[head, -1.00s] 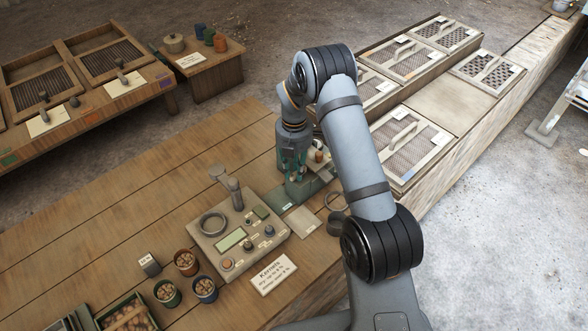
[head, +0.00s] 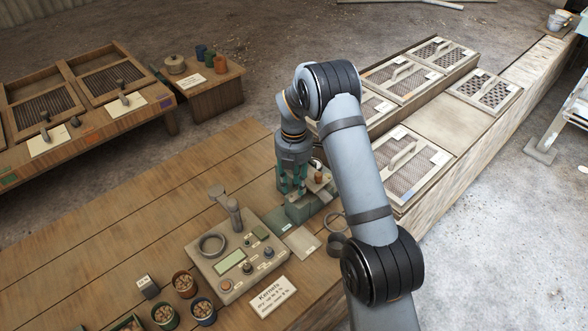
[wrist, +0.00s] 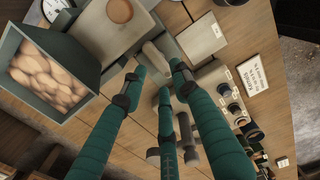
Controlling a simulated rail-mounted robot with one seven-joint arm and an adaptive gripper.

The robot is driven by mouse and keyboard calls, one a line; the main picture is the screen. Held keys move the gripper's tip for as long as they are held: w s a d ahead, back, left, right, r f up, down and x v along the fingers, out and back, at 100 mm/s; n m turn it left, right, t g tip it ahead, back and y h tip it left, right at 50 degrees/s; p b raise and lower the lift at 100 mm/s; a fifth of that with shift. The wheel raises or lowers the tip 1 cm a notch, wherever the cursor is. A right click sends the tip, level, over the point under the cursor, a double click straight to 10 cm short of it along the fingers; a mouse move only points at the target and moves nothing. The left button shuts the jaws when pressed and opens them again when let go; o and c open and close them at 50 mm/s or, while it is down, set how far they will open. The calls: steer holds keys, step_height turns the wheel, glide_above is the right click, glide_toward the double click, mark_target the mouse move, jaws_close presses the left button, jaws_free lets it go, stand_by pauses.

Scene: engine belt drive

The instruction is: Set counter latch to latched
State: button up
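My gripper (head: 292,188) has slim green fingers and points down over the counter, beside a small green-grey device (head: 312,206) with a brown round knob on top. In the wrist view my gripper (wrist: 160,80) has its fingertips spread apart. A short pale bar (wrist: 156,56) projects from this device between the fingertips. The bar looks like the counter latch, but I cannot be sure. I see a gap around the bar and no clear grip on it. In the head view the fingers and device hide the bar.
A beige panel (head: 205,262) with a ring, an upright lever and knobs stands to the left. A Kernels sign (head: 268,297) and small nut pots (head: 183,284) are in front. In the wrist view a nut-filled bin (wrist: 45,75) is close on the left. Screened boxes (head: 408,160) lie behind my arm.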

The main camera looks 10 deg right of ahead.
mark_target(294, 193)
step_height(294, 193, up, 9)
steer(key=shift+f, duration=0.2)
steer(key=shift+f, duration=0.15)
stand_by(0.3)
step_height(294, 193, down, 12)
steer(key=shift+r, duration=0.1)
stand_by(0.4)
